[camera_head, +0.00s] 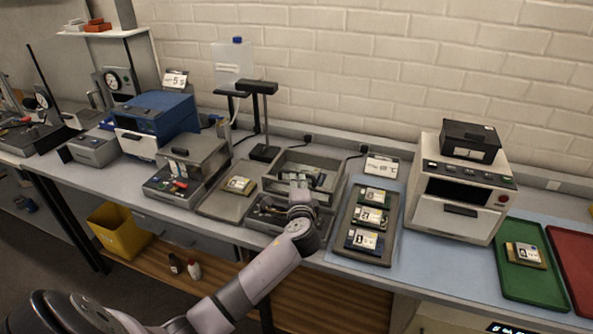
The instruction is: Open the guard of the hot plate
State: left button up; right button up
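No label readable here names the hot plate. A grey box-like unit (334,190) stands mid-bench with a raised rear part and a lower front part. My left gripper (299,192) is over this unit, pointing away from me, and hides part of it. Its fingers are small and dark against the unit, so I cannot tell whether they are open, shut or touching it. To the left, a grey unit (196,158) has a closed metal hood with a dark handle on top and red parts along its front. My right gripper is not in view.
A tray (382,246) with several labelled packs lies right of my wrist. A blue unit (160,112) and a black stand (265,115) are behind to the left.

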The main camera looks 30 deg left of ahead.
aim_at(296, 173)
pick_arm(q)
jog(key=x, duration=0.7)
jog(key=shift+w+p, duration=0.1)
jog(key=shift+p, duration=0.25)
jog(key=shift+c, duration=0.4)
grip_shut()
